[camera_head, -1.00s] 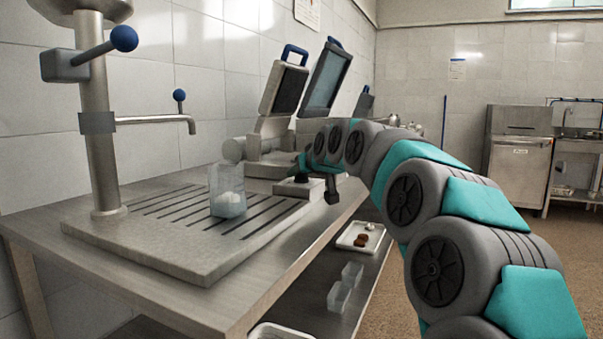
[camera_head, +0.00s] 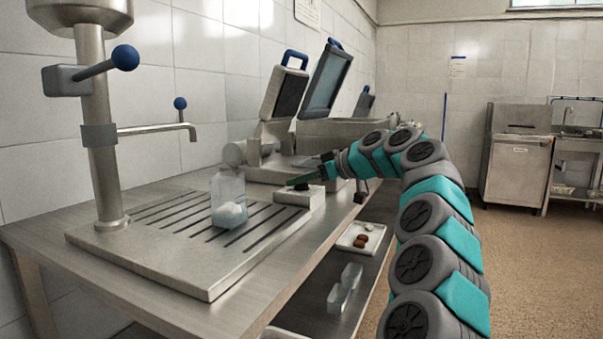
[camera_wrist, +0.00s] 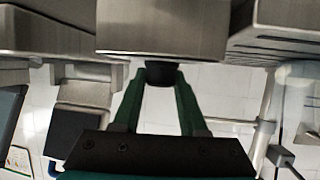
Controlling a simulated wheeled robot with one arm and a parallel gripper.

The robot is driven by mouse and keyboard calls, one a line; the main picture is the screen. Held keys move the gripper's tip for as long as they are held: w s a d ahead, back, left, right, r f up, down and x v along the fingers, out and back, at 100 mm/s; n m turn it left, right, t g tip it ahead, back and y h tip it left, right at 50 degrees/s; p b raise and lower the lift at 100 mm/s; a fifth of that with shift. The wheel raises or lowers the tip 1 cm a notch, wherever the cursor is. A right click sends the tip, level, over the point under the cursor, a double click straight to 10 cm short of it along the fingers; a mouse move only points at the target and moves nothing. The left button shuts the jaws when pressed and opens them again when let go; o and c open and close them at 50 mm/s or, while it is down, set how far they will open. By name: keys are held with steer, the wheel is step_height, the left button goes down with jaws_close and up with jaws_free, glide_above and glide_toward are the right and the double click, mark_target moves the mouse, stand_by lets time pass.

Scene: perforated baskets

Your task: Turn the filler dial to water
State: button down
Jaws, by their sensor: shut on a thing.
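The filler dial is a small dark knob (camera_head: 300,187) on a low grey box (camera_head: 301,199) at the right end of the slotted drip tray. In the wrist view the dial (camera_wrist: 164,75) sits between my two green fingertips, against the metal box (camera_wrist: 163,27). My gripper (camera_head: 304,180) reaches in from the right and is shut on the dial. I cannot make out a pointer or any markings, so the dial's setting does not show. The filler's spout (camera_head: 155,129) extends from the steel column. A clear container (camera_head: 228,190) with whitish contents stands on the tray below it.
The drip tray (camera_head: 150,255) lies on a steel table. Behind the dial stands an appliance with an open lid (camera_head: 326,80). The lower shelf holds a white tray (camera_head: 360,237) with small brown items and clear containers (camera_head: 345,287). Open floor lies to the right.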

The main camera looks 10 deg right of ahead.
steer(key=shift+w+d+r+n+g+y+p, duration=0.15)
steer(key=shift+n+g+y+p, duration=0.2)
steer(key=shift+p, duration=0.2)
steer(key=shift+d+r+n+g+y, duration=0.1)
steer(key=shift+r+n+g+y, duration=0.25)
steer(key=shift+n+g+y, duration=0.45)
steer(key=shift+r+n+h, duration=0.2)
steer(key=shift+n+h, duration=0.05)
steer(key=c, duration=1.6)
jaws_free()
steer(key=c, duration=0.7)
jaws_free()
steer(key=shift+f, duration=0.25)
steer(key=shift+o, duration=1.3)
steer(key=shift+r, duration=0.1)
